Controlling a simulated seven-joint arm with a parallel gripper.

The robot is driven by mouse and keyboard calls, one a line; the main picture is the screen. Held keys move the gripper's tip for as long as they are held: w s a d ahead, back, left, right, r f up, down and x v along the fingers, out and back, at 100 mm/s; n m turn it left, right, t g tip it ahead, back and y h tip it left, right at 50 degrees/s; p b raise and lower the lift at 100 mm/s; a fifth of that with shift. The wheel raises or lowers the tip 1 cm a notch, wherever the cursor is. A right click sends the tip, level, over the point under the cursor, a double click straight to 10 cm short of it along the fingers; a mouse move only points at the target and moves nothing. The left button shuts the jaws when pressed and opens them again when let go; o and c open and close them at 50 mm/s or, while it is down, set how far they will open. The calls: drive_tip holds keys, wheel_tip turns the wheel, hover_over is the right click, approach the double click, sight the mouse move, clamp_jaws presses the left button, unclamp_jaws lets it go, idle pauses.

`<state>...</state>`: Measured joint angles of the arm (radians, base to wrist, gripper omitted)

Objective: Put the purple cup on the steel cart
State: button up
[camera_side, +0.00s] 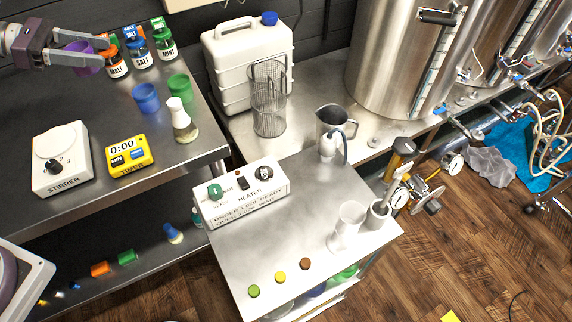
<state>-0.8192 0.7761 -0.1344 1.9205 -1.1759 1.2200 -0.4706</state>
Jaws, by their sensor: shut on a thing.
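The purple cup (88,62) is at the upper left, beside the orange-lidded MALT jar. My gripper (84,47) reaches in from the left edge and is shut on this cup. Whether the cup is lifted clear of the dark bench (40,100) or touches it, I cannot tell. The steel cart (305,225) stands at the lower middle, right of the bench and well away from my gripper. Its top holds a white heater box, a clear measuring vessel and several small coloured caps.
MALT (116,66), SALT (142,59) and MINT (166,49) jars stand close right of the cup. A blue cup (146,97), green cup (180,87), flask (182,122), timer (130,155) and stirrer (62,160) occupy the bench. The cart's middle has bare space.

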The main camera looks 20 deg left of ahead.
drive_tip(key=shift+r, duration=0.5)
drive_tip(key=w+d+m+g+h, duration=0.1)
drive_tip(key=w+d+m+g, duration=0.3)
drive_tip(key=d, duration=1)
drive_tip(key=m+g, duration=0.5)
drive_tip(key=g, duration=0.1)
hover_over(341, 203)
drive_tip(key=shift+h, duration=0.3)
wheel_tip(341, 203, down, 23)
drive_tip(key=shift+r, duration=0.1)
drive_tip(key=shift+f, duration=0.2)
drive_tip(key=o, duration=1.4)
